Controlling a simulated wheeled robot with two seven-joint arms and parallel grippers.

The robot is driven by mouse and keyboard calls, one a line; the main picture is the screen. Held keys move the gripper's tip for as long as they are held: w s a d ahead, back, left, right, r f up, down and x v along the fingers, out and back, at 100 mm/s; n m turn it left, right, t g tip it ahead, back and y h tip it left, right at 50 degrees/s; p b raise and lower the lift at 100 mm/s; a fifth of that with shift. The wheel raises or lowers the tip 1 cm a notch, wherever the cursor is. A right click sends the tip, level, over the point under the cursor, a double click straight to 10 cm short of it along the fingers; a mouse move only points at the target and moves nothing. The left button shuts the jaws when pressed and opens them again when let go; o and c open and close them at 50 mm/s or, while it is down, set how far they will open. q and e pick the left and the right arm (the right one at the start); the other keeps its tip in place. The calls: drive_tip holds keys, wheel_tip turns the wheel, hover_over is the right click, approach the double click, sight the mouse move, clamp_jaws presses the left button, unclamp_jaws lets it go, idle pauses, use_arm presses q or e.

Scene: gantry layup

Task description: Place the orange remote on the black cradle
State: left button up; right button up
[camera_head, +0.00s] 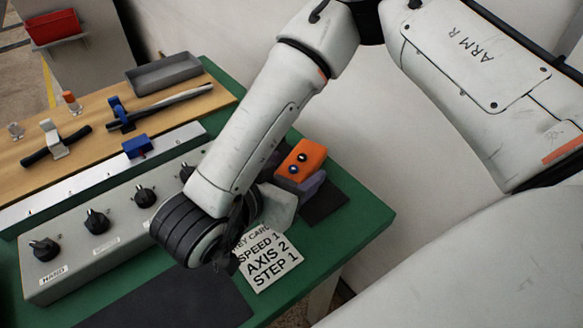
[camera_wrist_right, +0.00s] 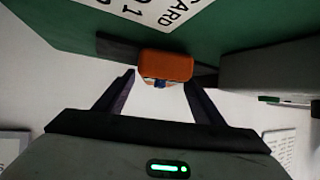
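The orange remote (camera_head: 301,158) has dark round buttons on its face and is raised over the green table near its far right edge. My right gripper (camera_head: 297,181) is mostly hidden behind my wrist; a dark finger shows just under the remote. In the right wrist view the remote (camera_wrist_right: 167,65) sits between the two fingertips, which appear closed on its sides. A flat black piece (camera_head: 326,205), perhaps the black cradle, lies on the table right of the gripper; its shape is partly hidden. My left gripper is not in view.
A white key card (camera_head: 268,262) lies below my wrist. A grey control box with black knobs (camera_head: 96,221) stands to the left. A black mat (camera_head: 185,302) lies in front. A wooden board (camera_head: 85,150) with tools and a grey tray (camera_head: 163,73) are behind.

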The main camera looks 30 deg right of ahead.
drive_tip(key=shift+r, duration=0.15)
drive_tip(key=shift+a+r, duration=0.2)
drive_tip(key=v, duration=1.1)
drive_tip(key=shift+s+a+p, duration=0.2)
drive_tip(key=shift+a+p, duration=0.05)
drive_tip(key=shift+p, duration=0.15)
